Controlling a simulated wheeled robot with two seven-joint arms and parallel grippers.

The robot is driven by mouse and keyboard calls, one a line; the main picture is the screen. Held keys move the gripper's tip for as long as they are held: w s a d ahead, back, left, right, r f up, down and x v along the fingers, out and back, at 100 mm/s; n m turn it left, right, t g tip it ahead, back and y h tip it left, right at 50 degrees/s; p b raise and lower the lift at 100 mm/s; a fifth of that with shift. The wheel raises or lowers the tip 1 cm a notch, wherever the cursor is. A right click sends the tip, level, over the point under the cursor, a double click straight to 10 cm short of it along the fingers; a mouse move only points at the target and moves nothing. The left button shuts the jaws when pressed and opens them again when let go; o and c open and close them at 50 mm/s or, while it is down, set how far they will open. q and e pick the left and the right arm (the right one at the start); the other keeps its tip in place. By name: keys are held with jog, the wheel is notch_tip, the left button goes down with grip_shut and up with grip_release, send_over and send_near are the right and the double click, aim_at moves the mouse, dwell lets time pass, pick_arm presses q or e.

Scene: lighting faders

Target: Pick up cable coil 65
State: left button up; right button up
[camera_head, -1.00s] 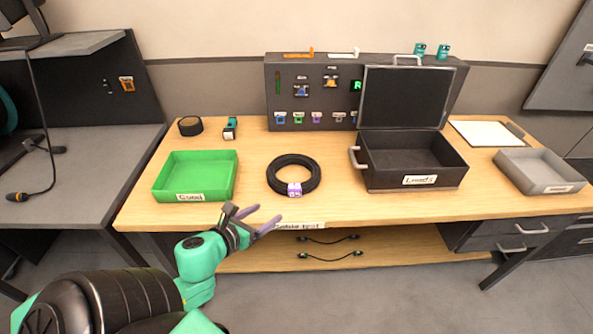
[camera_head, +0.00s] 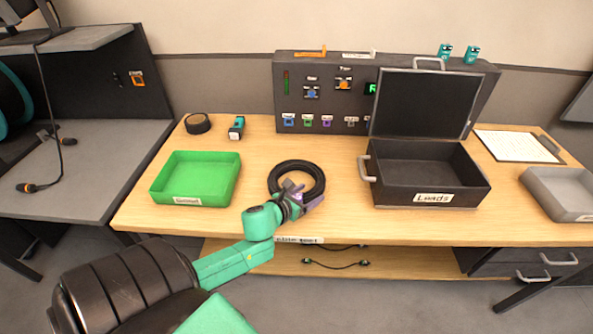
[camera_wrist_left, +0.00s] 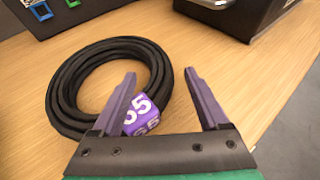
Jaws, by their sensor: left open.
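The cable coil 65 is a black ring of cable lying on the wooden bench (camera_head: 240,227), seen in the head view (camera_head: 297,163) and in the left wrist view (camera_wrist_left: 68,85). Its purple tag (camera_wrist_left: 138,116) reads 65. My left gripper (camera_head: 305,192) is over the near edge of the coil in the head view. In the left wrist view its purple fingers (camera_wrist_left: 163,80) are spread, with the tag close to the left finger and part of the ring between them. The near part of the coil and the tag are mostly hidden by the gripper in the head view. My right gripper is out of view.
A green tray (camera_head: 163,197) stands left of the coil. An open black case (camera_head: 370,187) labelled Leads stands to the right. A grey tray (camera_head: 585,212) is at the far right. A tape roll (camera_head: 197,123) and a small teal device (camera_head: 237,128) lie behind the green tray.

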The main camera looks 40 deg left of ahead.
aim_at(315, 190)
pick_arm(q)
jog(key=x, duration=0.3)
jog(key=shift+w+d, duration=0.1)
jog(key=shift+w, duration=0.05)
grip_shut()
